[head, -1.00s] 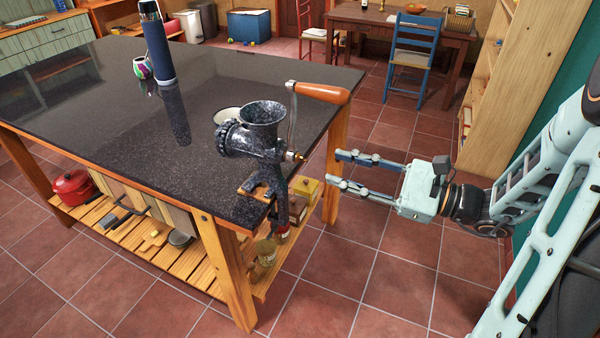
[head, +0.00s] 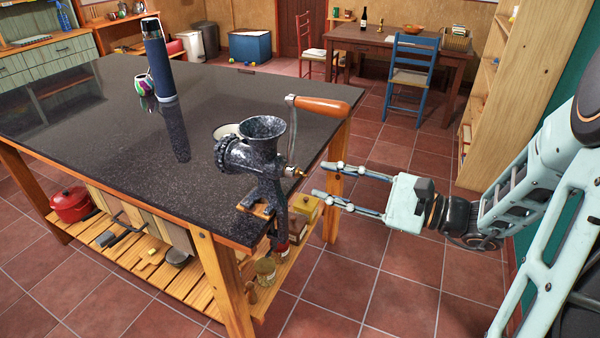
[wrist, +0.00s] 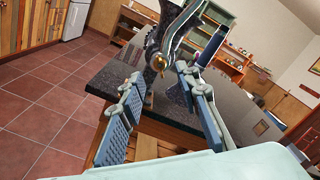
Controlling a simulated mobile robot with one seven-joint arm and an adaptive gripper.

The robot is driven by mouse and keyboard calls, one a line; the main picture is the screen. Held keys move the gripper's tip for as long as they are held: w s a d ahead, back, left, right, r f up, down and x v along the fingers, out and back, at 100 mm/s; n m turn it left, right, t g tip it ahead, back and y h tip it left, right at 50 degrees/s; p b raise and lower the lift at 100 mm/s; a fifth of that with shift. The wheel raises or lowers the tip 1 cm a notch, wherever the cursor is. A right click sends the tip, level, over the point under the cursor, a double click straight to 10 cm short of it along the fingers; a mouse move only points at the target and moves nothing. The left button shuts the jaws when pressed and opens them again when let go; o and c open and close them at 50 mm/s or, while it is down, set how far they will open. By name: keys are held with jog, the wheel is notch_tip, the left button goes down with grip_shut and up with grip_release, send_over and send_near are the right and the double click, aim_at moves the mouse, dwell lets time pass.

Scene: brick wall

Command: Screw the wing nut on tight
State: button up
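A dark speckled meat grinder (head: 262,150) stands upright on the near right corner of the table, its clamp at the edge. Its crank (head: 292,135) rises from the hub to an orange-brown wooden handle (head: 322,105). The small brass wing nut (head: 296,171) sits at the crank's hub, facing my gripper; how tight it is cannot be told. My gripper (head: 321,179) is open and empty, just right of the nut, with a gap between. In the wrist view, the brass nut (wrist: 159,65) shows ahead between the two spread fingers (wrist: 157,88), near their tips.
The black-topped table (head: 90,125) holds a blue flask (head: 157,65), a colourful cup (head: 144,86) and a pale bowl (head: 227,131) behind the grinder. Jars and tins stand on the slatted lower shelf (head: 140,275). Open tiled floor (head: 390,275) lies below my gripper.

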aim_at(301, 174)
jog(key=shift+x, duration=2.25)
jog(key=shift+c, duration=0.2)
grip_shut()
